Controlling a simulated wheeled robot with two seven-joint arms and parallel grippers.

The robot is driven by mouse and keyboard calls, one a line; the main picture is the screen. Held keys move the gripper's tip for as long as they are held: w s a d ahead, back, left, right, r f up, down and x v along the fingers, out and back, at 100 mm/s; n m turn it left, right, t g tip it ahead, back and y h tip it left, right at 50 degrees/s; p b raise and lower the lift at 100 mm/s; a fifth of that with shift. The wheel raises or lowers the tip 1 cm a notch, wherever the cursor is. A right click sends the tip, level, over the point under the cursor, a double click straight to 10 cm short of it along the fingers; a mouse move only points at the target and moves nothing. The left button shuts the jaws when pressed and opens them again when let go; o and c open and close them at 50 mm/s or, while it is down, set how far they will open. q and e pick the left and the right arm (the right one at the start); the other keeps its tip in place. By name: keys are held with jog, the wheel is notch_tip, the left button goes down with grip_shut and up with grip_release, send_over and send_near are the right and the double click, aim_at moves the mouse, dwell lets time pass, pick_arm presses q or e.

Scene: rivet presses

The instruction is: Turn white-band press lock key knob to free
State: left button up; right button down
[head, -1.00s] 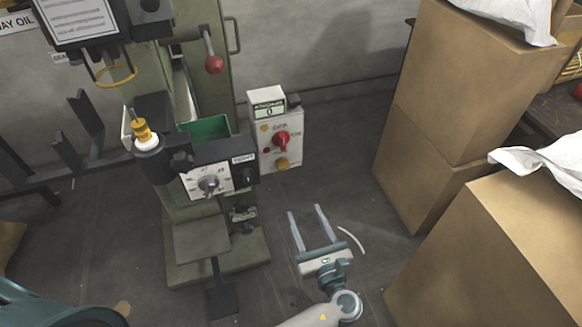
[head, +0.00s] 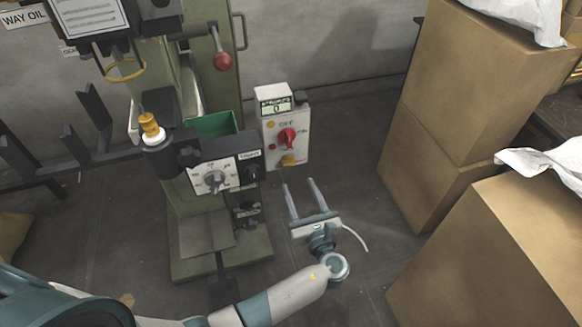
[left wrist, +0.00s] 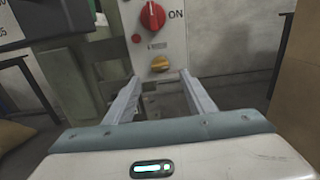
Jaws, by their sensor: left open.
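The green press (head: 215,250) stands left of centre, with a yellow piece (head: 150,125) in a white band (head: 156,141) on its left side. A light control box (head: 300,135) stands against its right side. The box has a red rotary knob (head: 287,138) and, below it, a brass-yellow knob (head: 288,160). In the left wrist view the red knob (left wrist: 152,16) sits beside "ON", with the yellow knob (left wrist: 160,64) beneath. My left gripper (head: 298,183) is open and empty, just below the box, fingers pointing at it. My right gripper is out of view.
The press front has a white dial (head: 214,178) and a black knob (head: 253,173). A red ball-ended lever (head: 222,61) rises above. Large cardboard boxes (head: 480,250) stand close on the right. Grey floor (head: 370,210) is clear between them and the control box.

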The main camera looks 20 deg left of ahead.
aim_at(290, 165)
pick_arm(q)
jog(key=x, duration=0.9)
jog(key=c, duration=1)
